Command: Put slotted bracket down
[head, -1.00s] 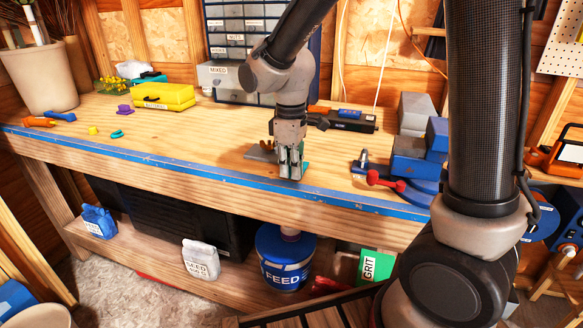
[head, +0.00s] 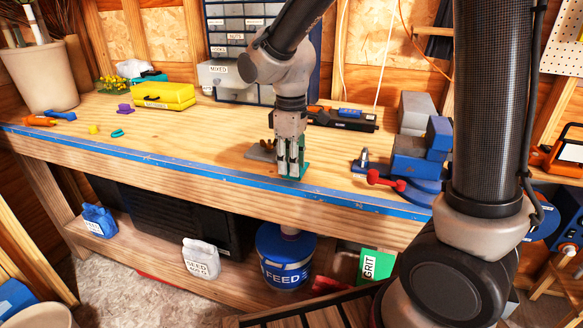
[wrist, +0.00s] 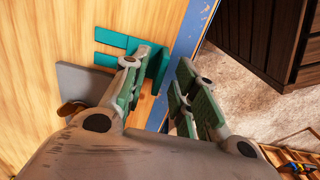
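The teal slotted bracket (wrist: 112,40) rests on the wooden bench (head: 210,140) close to its blue front edge. Its slotted arms point left in the wrist view, and its other part is partly hidden by a finger. In the head view the bracket (head: 304,170) shows at the lower right of my fingers. My gripper (wrist: 165,66) is open around the bracket's near part. One finger is close against or beside the bracket; I cannot tell if they touch. The other finger stands apart, on the side of the bench edge. My gripper (head: 291,172) points down in the head view.
A grey plate (wrist: 82,80) with a brown piece lies beside my gripper. A yellow case (head: 163,96) and drawer cabinet (head: 235,45) are behind. Bench left of my gripper is mostly clear.

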